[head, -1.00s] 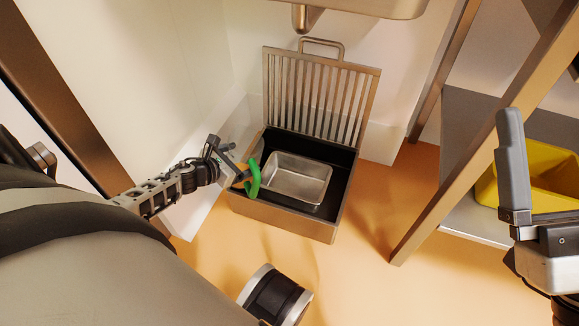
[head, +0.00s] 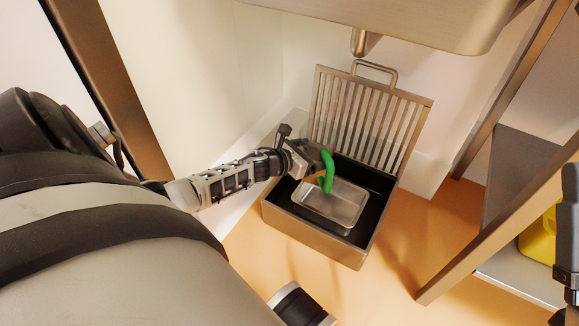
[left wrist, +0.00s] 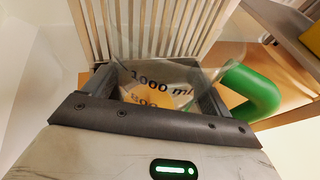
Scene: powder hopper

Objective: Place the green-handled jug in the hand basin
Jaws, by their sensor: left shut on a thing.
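The jug is clear plastic with a green handle (head: 328,172). Its body is hard to make out in the head view. In the left wrist view the clear jug wall (left wrist: 150,72) shows a "1000 ml" mark, with the green handle (left wrist: 255,92) on the right. My left gripper (head: 312,162) is shut on the jug and holds it above the open floor box. The steel basin (head: 410,22) is at the top, seen from its underside with a pipe below; its inside is hidden. My right gripper (head: 570,235) is cut off at the right edge, so its jaws are unclear.
An open steel floor box (head: 310,240) has its slatted lid (head: 365,115) raised and a small metal tray (head: 322,212) inside. A slanted frame leg (head: 500,225) and shelf with a yellow container (head: 540,238) stand right. A white wall is left.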

